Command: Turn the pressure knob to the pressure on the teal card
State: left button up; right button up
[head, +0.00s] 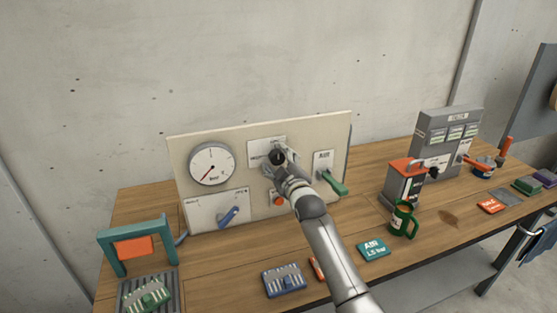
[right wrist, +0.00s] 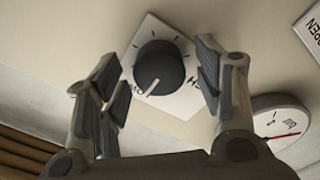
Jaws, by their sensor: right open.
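The pressure knob (right wrist: 160,68) is dark and round, on a white plate on the panel. In the right wrist view its white pointer mark points toward the lower left, near printed letters. My right gripper (head: 281,163) is open at the knob, with one finger on each side and visible gaps. In the head view it partly hides the knob. The teal card (head: 374,249) lies on the table to the right of my arm and seems to read "AIR 1.5 bar". The round gauge (head: 211,164) has a red needle pointing to its lower left. My left gripper is out of view.
The upright panel (head: 180,150) also bears a blue handle (head: 229,216), a red button (head: 278,201) and a green lever (head: 335,184). A green mug (head: 402,222) and a red-topped grey device (head: 403,185) stand to the right. A teal frame (head: 111,254) stands at left.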

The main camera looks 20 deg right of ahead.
jog(key=shift+w, duration=0.15)
jog(key=c, duration=1)
jog(key=shift+m, duration=0.4)
jog(key=m, duration=0.2)
jog(key=shift+m, duration=0.4)
jog(key=m, duration=0.3)
jog(key=shift+m+p, duration=0.4)
jog(key=m, duration=0.6)
jog(key=shift+m, duration=0.3)
